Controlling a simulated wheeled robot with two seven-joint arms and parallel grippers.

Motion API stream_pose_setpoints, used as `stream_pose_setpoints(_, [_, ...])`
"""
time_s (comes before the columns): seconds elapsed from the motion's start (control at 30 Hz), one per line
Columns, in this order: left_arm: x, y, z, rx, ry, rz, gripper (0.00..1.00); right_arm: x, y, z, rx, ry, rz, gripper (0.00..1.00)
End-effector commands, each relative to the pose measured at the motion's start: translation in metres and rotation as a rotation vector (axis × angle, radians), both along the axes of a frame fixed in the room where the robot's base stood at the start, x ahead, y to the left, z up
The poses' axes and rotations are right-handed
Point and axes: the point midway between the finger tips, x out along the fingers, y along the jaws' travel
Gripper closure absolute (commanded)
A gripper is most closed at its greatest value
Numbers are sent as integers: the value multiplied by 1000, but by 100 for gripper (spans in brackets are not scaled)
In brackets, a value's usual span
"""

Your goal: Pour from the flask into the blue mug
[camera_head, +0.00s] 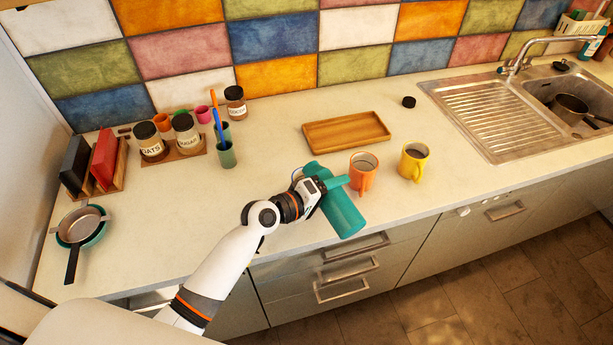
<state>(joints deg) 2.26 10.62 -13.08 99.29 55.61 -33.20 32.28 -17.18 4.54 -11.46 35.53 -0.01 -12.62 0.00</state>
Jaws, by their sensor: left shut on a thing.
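The teal flask (343,212) is held in my left gripper (322,186) near the counter's front edge. It slants from upper left to lower right in the picture, and I cannot tell which end is its mouth. The gripper is shut on the flask, and its fingers are partly hidden against it. An orange mug (362,173) stands upright on the counter just right of the flask. A yellow mug (413,161) stands further right. My right gripper is not in view.
A wooden tray (347,133) lies behind the mugs, with a small black round thing (409,101) to its right. A green cup (227,156) with utensils and several jars stand left. Pans (80,226) lie far left; a sink (570,92) is right.

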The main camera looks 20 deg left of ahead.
Motion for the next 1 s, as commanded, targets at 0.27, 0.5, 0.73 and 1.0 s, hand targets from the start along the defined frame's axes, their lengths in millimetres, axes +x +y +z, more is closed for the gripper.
stream_pose_setpoints(0.27, [2, 1, 2, -25, 16, 1, 88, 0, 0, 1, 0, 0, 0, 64])
stream_pose_setpoints(0.5, [2, 1, 2, -30, 20, 1, 88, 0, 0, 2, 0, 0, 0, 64])
stream_pose_setpoints(0.73, [2, 1, 3, -38, 28, 1, 88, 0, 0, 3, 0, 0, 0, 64])
stream_pose_setpoints(1.0, [2, 1, 4, -43, 32, 0, 88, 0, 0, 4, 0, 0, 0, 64])
